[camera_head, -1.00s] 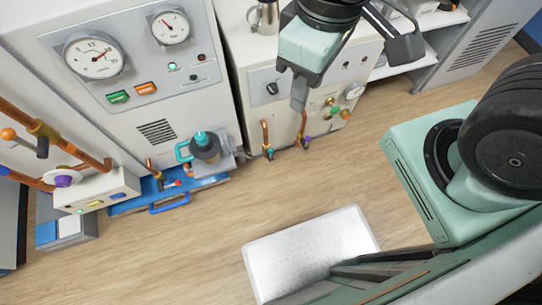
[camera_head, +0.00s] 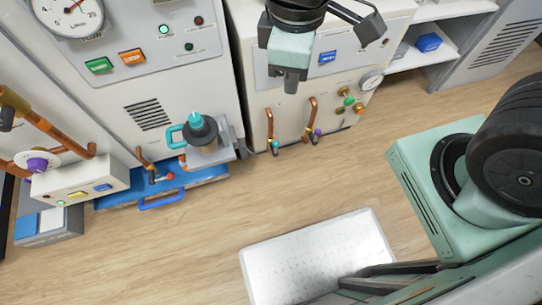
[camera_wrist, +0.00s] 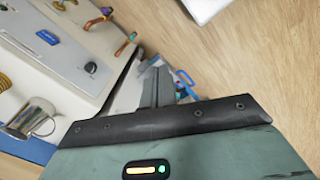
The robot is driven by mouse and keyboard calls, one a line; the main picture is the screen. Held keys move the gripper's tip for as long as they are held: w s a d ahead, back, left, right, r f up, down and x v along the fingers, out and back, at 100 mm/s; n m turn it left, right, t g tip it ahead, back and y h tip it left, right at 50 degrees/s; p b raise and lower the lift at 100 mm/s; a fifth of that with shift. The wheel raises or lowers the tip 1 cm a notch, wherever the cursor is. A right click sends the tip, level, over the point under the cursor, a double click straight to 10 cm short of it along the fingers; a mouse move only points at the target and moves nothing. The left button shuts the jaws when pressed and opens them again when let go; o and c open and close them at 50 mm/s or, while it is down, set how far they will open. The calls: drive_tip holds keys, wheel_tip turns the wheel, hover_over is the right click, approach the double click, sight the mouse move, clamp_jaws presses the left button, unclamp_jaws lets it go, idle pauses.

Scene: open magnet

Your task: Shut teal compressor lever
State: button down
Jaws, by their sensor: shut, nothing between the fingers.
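My gripper (camera_head: 291,84) hangs in front of the white cabinet with copper levers, its fingers together and empty. In the wrist view the fingers (camera_wrist: 155,88) show shut. One copper lever (camera_head: 270,125) has a teal tip (camera_head: 275,144); its neighbour (camera_head: 312,115) has a purple tip. The gripper is above and apart from both. Both levers also show in the wrist view, the teal-tipped one (camera_wrist: 126,44) nearer the middle. To the left, a dark-domed device (camera_head: 203,132) has a teal cap and a teal loop handle (camera_head: 174,136). Which teal part is the compressor lever, I cannot tell.
A gauge cabinet (camera_head: 150,80) stands at the left, with a blue tray (camera_head: 195,178) at its foot. A metal jug (camera_wrist: 34,118) stands on the cabinet top. A white perforated panel (camera_head: 310,255) lies on the floor. The wooden floor between is clear.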

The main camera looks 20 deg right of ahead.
sight(274, 146)
drive_tip(key=w+a+f+n+b, duration=0.1)
drive_tip(key=w+f+n+b, duration=0.3)
drive_tip(key=f+b, duration=0.7)
drive_tip(key=w+a+f+n+t+h+b, duration=0.1)
drive_tip(key=w+f+n+b, duration=0.3)
drive_tip(key=f+b, duration=0.8)
drive_tip(key=w+a+f+n+h+b, duration=0.1)
drive_tip(key=w+f+n+b, duration=0.3)
drive_tip(key=f+b, duration=0.7)
wheel_tip(274, 146, down, 15)
drive_tip(key=shift+w+n, duration=0.3)
drive_tip(key=shift+w, duration=0.9)
drive_tip(key=w+d+f+b, duration=0.3)
drive_tip(key=d+f+b, duration=0.2)
drive_tip(key=f+b, duration=0.4)
drive_tip(key=shift+w+f, duration=0.25)
drive_tip(key=shift+f, duration=0.05)
drive_tip(key=shift+d, duration=0.2)
